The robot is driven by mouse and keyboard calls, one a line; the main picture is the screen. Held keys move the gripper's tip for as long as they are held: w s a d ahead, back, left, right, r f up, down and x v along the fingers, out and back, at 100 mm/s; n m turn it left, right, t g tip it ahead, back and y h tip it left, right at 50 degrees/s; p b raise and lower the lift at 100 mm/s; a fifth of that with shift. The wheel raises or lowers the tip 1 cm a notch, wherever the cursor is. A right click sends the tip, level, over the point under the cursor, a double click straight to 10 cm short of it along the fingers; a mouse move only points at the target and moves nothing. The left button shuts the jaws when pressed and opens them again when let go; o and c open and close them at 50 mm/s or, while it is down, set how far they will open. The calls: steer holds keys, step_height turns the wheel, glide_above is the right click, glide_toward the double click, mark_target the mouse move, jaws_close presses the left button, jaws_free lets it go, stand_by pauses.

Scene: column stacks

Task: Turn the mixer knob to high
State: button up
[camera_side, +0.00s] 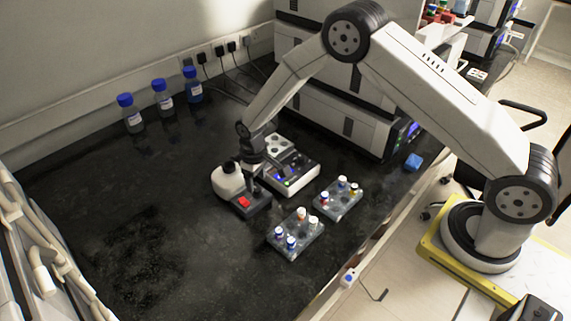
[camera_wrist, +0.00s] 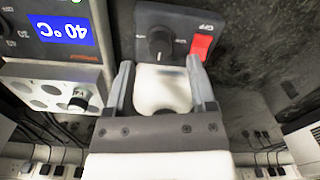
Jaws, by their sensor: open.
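The mixer shows in the side view with a white rounded top (camera_side: 228,180) and a dark base with a red switch (camera_side: 244,202). In the wrist view, upside down, its dark control panel carries a black round knob (camera_wrist: 160,42) and the red switch (camera_wrist: 202,46). The knob's setting is too small to read surely. My gripper (camera_wrist: 160,68) is open. Its two fingers are spread either side of the mixer's white top, with the knob just beyond the fingertips, between their lines. Contact cannot be told. In the side view my gripper (camera_side: 254,186) is low over the mixer, hiding its knob.
A heating block (camera_side: 292,174) with a display reading 40 °C (camera_wrist: 60,30) stands close beside the mixer. Two vial racks (camera_side: 296,234) (camera_side: 339,198) stand in front. Several blue-capped bottles (camera_side: 163,98) line the back wall. The left of the black bench is clear.

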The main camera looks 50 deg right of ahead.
mark_target(257, 189)
steer(key=shift+f, duration=1.8)
jaws_close()
